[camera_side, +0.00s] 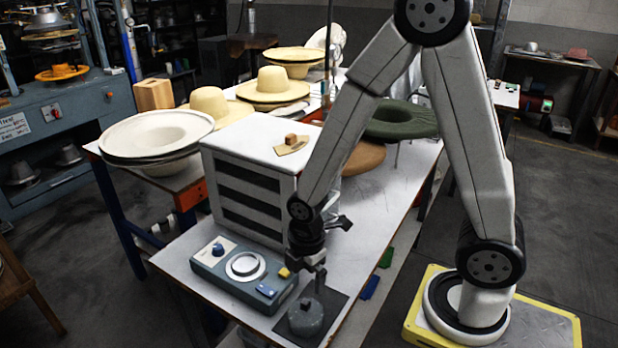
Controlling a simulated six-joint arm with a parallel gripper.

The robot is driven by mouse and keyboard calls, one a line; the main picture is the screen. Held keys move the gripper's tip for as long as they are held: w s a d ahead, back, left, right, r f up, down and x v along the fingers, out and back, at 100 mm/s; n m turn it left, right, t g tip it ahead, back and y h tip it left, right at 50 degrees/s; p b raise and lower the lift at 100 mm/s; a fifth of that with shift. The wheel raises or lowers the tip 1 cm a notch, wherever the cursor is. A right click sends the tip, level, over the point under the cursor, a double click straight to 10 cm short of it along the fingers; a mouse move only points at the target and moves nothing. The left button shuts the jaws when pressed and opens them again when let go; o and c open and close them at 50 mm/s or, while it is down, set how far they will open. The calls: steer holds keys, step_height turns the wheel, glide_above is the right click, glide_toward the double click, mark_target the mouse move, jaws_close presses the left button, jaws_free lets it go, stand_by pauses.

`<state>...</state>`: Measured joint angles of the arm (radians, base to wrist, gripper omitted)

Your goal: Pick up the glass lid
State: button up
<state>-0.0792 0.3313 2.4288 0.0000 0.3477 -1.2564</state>
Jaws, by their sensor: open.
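I cannot clearly make out a glass lid. A small grey rounded pot-like object (306,318) stands on a dark square mat (338,299) at the table's front corner. Its upper part is partly hidden by my gripper, so I cannot tell whether a lid is on it. My gripper (319,284) points down just above it, open, with nothing visible in it. I cannot tell whether the fingers touch the object.
A blue-grey control box (238,267) with a dial sits left of the mat. A white slatted cabinet (255,136) stands behind it, a wooden block (291,139) on top. A white hat form (157,132) is left; a green hat (401,121) is behind my arm.

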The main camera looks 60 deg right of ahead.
mark_target(306, 301)
steer(key=shift+a+f+n, duration=0.1)
steer(key=shift+f+n, duration=0.25)
steer(key=shift+n, duration=0.35)
steer(key=shift+a+f+n, duration=0.1)
steer(key=shift+f+n, duration=0.2)
steer(key=shift+n, duration=0.4)
steer(key=shift+f, duration=0.1)
steer(key=shift+f, duration=1.2)
steer(key=shift+f, duration=0.1)
steer(key=shift+s+d+f, duration=0.1)
steer(key=shift+f, duration=2.4)
steer(key=c, duration=1.3)
